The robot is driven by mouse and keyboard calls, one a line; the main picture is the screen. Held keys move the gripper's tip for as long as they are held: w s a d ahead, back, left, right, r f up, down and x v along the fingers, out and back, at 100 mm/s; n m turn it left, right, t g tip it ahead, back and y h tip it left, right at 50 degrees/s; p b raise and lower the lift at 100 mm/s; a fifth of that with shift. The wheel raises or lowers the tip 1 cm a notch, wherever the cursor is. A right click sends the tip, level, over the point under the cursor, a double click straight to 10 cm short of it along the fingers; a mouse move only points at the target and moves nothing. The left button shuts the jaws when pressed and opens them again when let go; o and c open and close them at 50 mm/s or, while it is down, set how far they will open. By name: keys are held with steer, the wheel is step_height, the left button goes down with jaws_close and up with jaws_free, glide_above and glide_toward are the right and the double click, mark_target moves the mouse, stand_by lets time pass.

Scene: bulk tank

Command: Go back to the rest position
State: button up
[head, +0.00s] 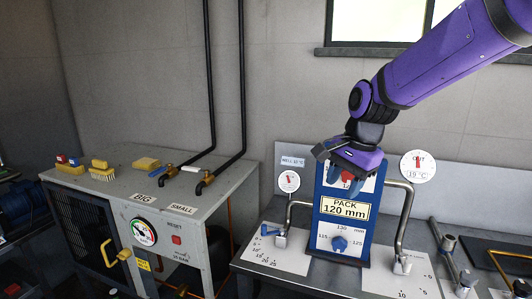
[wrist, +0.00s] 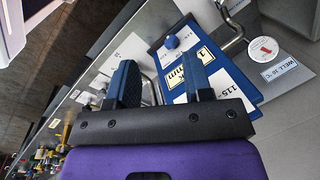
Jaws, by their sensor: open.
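My gripper (head: 346,160) is at the end of my purple arm, in front of the top part of a blue panel (head: 325,236) marked "PACK 120 mm". Its fingers cover part of a red-marked dial (head: 346,183) there. In the wrist view my gripper (wrist: 162,85) has its two blue fingers spread apart with nothing between them. The blue panel also shows past the fingers in the wrist view (wrist: 238,82). I cannot tell whether the fingers touch the panel. A blue knob (head: 339,243) sits low on the panel.
Bent metal pipes (head: 403,220) flank the panel. Round gauges marked "WELL" (head: 289,181) and "OUT" (head: 418,166) are on the back wall panel. A grey cabinet (head: 200,220) with taps and brushes stands at left. A window ledge (head: 345,52) is above.

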steer(key=s+d+r+n+t, duration=0.1)
steer(key=s+d+r+n, duration=0.1)
steer(key=s, duration=0.5)
steer(key=s+d+r+n+t+h, duration=0.1)
steer(key=s+d+r+n, duration=0.1)
steer(key=s+d+n, duration=0.2)
steer(key=s+d+r+n+t+h, duration=0.1)
steer(key=s+d+r+n, duration=0.1)
steer(key=s+d+n, duration=0.2)
steer(key=shift+s+d+r+t, duration=0.35)
steer(key=shift+s+d, duration=1.5)
steer(key=shift+s, duration=1.9)
steer(key=shift+f, duration=0.1)
stand_by(2.7)
